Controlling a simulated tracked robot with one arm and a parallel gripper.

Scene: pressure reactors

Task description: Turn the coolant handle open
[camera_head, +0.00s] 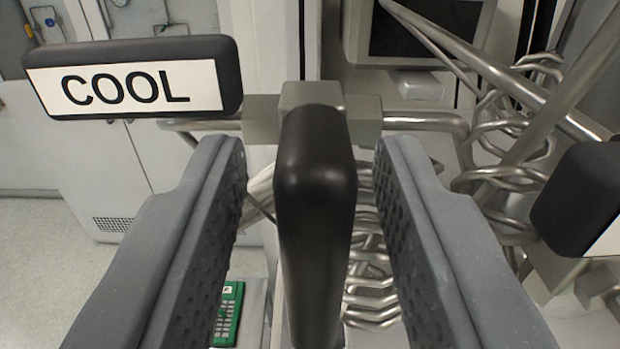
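The coolant handle (316,215) is a thick black bar with a rounded end, coming toward the camera below a grey metal valve body (312,97). A black block with a white label reading COOL (140,85) is to the upper left of it. My gripper (312,160) is open, with one grey textured finger on each side of the handle. Gaps show between the handle and both fingers. The handle's lower end runs out of the bottom of the picture.
Coiled metal pipes (500,130) fill the right side and the space behind the handle. Another black block (582,200) is at the right edge. A green keypad device (228,312) lies low behind the left finger. A screen (425,28) and white cabinets (110,180) stand behind.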

